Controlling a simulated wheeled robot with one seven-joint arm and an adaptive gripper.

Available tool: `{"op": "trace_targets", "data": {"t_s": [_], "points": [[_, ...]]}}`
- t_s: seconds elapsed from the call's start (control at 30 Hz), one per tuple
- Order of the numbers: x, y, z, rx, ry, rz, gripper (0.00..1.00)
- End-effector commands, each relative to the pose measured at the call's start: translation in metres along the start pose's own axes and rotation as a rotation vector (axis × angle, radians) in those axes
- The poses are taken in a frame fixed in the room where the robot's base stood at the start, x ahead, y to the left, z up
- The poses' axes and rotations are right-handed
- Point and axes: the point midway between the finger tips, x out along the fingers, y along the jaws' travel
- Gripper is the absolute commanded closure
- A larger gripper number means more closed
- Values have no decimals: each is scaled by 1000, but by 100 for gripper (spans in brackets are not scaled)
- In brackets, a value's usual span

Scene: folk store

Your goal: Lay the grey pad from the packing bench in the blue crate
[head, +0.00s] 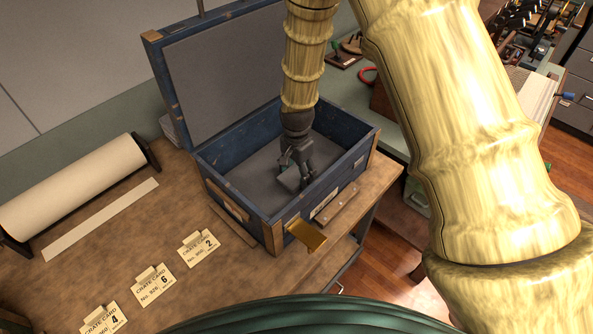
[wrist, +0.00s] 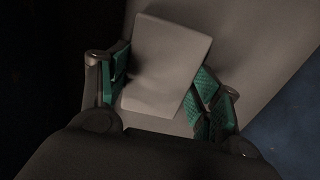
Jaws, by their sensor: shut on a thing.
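The blue crate (head: 237,207) stands on the packing bench (head: 185,229) with its lid raised at the back. Its inside is lined in grey. My gripper (head: 293,171) reaches down into the crate from above. It is shut on the grey pad (head: 289,181), a small flat block with rounded corners. In the wrist view, the pad (wrist: 167,65) sits tilted between the green-faced fingers (wrist: 165,90), over a pale grey surface. I cannot tell whether the pad touches the crate's floor.
A paper roll (head: 72,187) lies on the bench at the left. A brass-coloured plate (head: 306,235) sticks out at the crate's front corner. The crate walls surround my gripper closely.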

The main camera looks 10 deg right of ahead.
Motion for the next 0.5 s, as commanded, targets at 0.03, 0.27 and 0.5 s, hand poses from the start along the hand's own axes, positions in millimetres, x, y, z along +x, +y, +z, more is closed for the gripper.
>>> {"op": "trace_targets", "data": {"t_s": [0.03, 0.27, 0.5], "points": [[2, 0, 0, 0, 0, 1, 47], [2, 0, 0, 0, 0, 0, 15], [2, 0, 0, 0, 0, 0, 15]]}}
